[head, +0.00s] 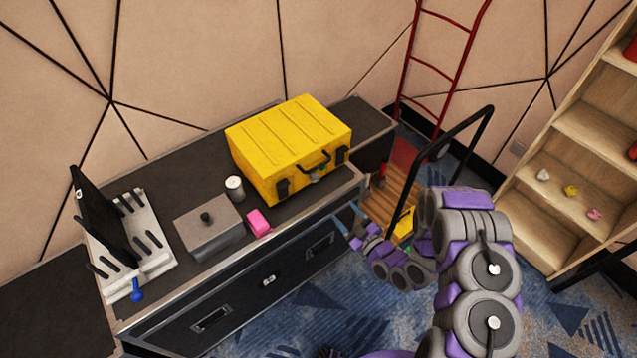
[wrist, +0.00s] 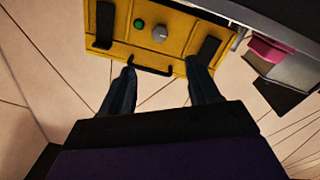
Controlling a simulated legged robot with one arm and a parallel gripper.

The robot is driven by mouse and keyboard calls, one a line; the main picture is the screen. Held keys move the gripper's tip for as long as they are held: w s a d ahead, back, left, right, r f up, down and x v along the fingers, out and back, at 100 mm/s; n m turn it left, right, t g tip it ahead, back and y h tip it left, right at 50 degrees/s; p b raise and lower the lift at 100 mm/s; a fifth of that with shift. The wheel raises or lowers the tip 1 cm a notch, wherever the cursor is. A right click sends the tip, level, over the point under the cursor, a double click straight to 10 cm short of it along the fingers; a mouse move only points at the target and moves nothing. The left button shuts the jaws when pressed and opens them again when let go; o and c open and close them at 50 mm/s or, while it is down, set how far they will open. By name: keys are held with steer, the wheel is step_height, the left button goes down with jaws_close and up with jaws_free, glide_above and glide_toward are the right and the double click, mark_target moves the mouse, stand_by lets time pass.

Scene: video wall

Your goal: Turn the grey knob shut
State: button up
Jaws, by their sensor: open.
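The grey knob (wrist: 160,34) sits on the yellow face of the case (wrist: 183,30) in the wrist view, beside a small green button (wrist: 139,23). Which way the knob is turned is hard to tell. The yellow case (head: 288,140) stands on the dark cabinet in the head view, its front towards my arm. My gripper (head: 346,216) is in front of the cabinet, lower and to the right of the case. In the wrist view my gripper (wrist: 159,60) is open and empty. The knob lies ahead of the gap between its fingers, apart from them.
A pink block (head: 258,223), a grey box (head: 209,227), a white can (head: 234,188) and a white rack (head: 145,250) stand on the cabinet (head: 300,222). A red ladder-like frame (head: 430,60) and wooden shelves (head: 570,150) are at the right. A black bar handle (wrist: 140,67) crosses the case front.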

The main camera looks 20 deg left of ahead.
mark_target(316, 181)
steer(key=b+x, duration=0.3)
steer(key=x, duration=1.2)
steer(key=shift+w+a, duration=0.2)
steer(key=shift+c, duration=0.2)
steer(key=c, duration=1)
